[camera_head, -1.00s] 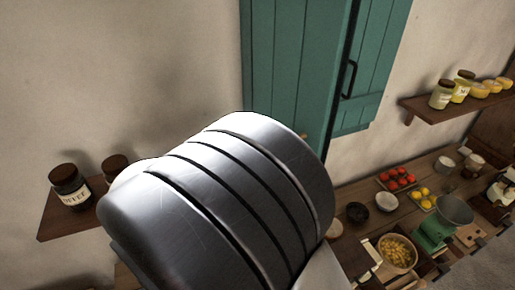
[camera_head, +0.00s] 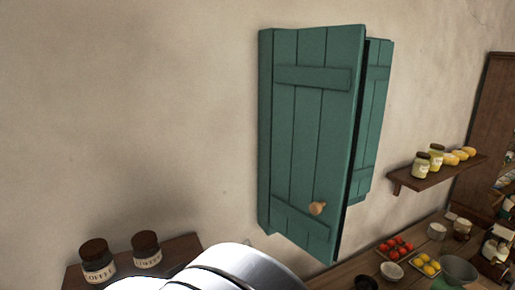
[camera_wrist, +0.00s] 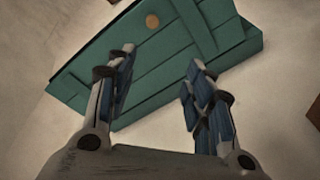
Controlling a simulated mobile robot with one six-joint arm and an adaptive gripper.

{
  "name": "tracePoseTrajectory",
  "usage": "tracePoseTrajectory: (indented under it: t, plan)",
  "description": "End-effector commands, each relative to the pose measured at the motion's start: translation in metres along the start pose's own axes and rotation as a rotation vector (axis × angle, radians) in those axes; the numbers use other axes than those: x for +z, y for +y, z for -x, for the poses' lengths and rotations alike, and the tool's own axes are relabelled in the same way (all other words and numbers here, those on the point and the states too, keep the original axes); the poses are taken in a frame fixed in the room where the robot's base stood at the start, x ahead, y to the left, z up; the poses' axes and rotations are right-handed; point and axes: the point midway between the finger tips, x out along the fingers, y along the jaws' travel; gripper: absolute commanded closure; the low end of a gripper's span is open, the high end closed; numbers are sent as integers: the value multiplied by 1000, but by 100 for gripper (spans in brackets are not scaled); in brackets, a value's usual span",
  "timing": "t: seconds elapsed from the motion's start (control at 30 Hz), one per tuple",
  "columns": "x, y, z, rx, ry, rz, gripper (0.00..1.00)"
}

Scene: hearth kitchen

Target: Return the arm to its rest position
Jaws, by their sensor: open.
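My gripper (camera_wrist: 157,75) shows in the wrist view with its two fingers spread apart and nothing between them. Behind the fingers is a green plank cupboard (camera_wrist: 160,60) with a round wooden knob (camera_wrist: 152,20); the fingers look apart from it. In the head view a metal part of my arm (camera_head: 235,268) shows at the bottom edge, and my gripper is out of that picture. The green cupboard (camera_head: 310,140) hangs on the wall there, its near door slightly ajar, with a knob (camera_head: 317,208) low on it.
A shelf (camera_head: 185,247) with two dark-lidded jars (camera_head: 97,262) is at the lower left, close to my arm. A right-hand shelf (camera_head: 440,175) bears jars and yellow items. Below it, a counter (camera_head: 345,272) holds tomatoes (camera_head: 396,248), lemons (camera_head: 424,264) and bowls. The upper left wall is bare.

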Motion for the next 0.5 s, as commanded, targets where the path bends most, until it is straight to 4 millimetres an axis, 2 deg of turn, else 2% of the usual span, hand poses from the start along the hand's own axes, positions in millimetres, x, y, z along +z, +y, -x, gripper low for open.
tracePoseTrajectory:
  t: [0.03,0.2,0.37,0.5]
  plan:
    - [3,-9,-11,-39,6,-45,52]
    - [-5,-31,-37,-193,41,-189,52]
    - [-14,-50,-58,-366,78,-331,52]
    - [-16,-64,-70,-570,110,-462,52]
